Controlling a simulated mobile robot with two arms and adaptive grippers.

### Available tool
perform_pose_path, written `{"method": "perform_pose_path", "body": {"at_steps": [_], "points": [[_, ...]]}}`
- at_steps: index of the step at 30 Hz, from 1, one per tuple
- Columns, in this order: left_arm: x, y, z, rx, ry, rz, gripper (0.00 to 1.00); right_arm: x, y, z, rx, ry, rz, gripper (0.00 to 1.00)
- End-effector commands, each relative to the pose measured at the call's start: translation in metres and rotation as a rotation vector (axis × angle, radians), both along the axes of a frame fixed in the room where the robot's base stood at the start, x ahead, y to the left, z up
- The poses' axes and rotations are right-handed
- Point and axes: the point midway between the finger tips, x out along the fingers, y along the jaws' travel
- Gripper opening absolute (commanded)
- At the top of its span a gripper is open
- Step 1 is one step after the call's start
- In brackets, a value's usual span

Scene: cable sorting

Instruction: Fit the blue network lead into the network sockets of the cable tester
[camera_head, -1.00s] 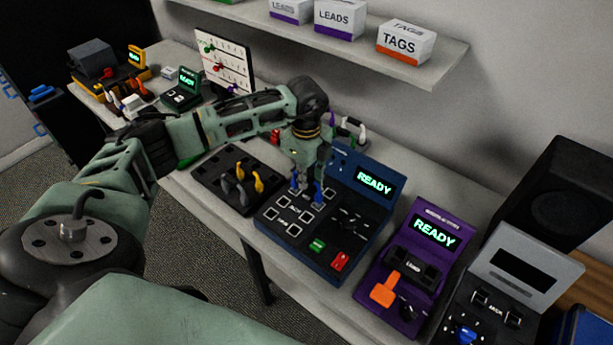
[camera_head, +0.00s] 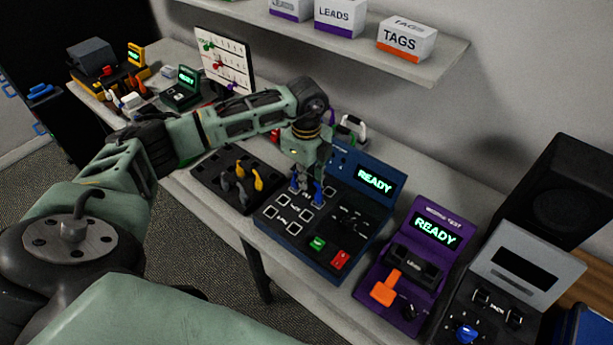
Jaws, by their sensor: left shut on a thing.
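The cable tester (camera_head: 343,228) is a dark blue unit on the bench with a tilted screen reading READY, rows of white-outlined sockets, and a green and a red button. The blue network lead (camera_head: 318,192) shows as blue plug ends at the far row of sockets. My left gripper (camera_head: 306,186) points down over that row and is shut on the lead. I cannot tell whether the plugs are seated in the sockets or just above them. The gripper hides part of the lead. My right gripper is not in view.
A dark tray (camera_head: 210,182) with grey and yellow leads lies left of the tester. A purple tester (camera_head: 419,258) with an orange lever stands close on its right, then a grey unit (camera_head: 530,268). A shelf (camera_head: 455,58) with boxes overhangs behind.

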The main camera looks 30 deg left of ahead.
Motion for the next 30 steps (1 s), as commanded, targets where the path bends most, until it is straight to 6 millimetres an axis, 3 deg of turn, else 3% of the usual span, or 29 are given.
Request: {"method": "perform_pose_path", "body": {"at_steps": [9,10,17,24,30], "points": [[0.0001,0.0000,-0.0008,0.000,0.000,0.000,0.00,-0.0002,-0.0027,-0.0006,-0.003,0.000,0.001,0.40],[0.0001,0.0000,-0.0008,0.000,0.000,0.000,0.14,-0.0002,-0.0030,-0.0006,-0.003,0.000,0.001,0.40],[0.0001,0.0000,-0.0007,0.000,0.000,0.000,0.34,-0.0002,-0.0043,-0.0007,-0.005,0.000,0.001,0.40],[0.0000,0.0000,-0.0009,0.000,0.000,0.000,0.36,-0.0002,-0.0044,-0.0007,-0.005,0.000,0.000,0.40],[0.0000,0.0001,-0.0009,0.000,0.000,0.000,0.53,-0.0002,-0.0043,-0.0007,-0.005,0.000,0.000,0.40]]}}
